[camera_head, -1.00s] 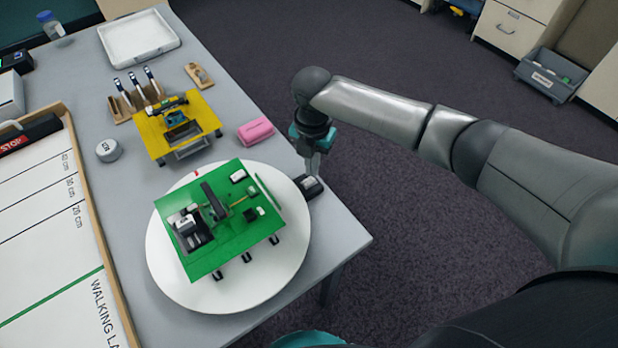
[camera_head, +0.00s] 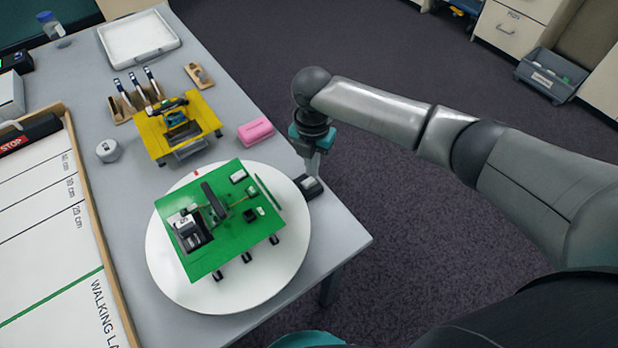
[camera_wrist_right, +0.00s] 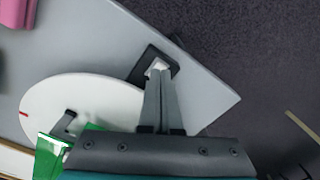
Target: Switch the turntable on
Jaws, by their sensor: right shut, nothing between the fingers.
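The round white turntable (camera_head: 170,275) lies near the table's front right corner and carries a green model (camera_head: 220,255) with small black feet. A small dark switch box (camera_head: 312,188) stands at the turntable's right edge. My right gripper (camera_head: 313,172) points down at this box, shut and empty. In the right wrist view the shut fingertips (camera_wrist_right: 158,72) are over the light part of the switch box (camera_wrist_right: 140,68), partly hiding it; I cannot tell whether they press it. The turntable also shows in that view (camera_wrist_right: 65,95). My left gripper is not in view.
A yellow model (camera_head: 207,118), a pink block (camera_head: 256,131) and a grey weight (camera_head: 108,151) stand behind the turntable. A walking lane board (camera_head: 45,240) lies at left. A white tray (camera_head: 165,42) is at the back. The table edge is close to my right gripper.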

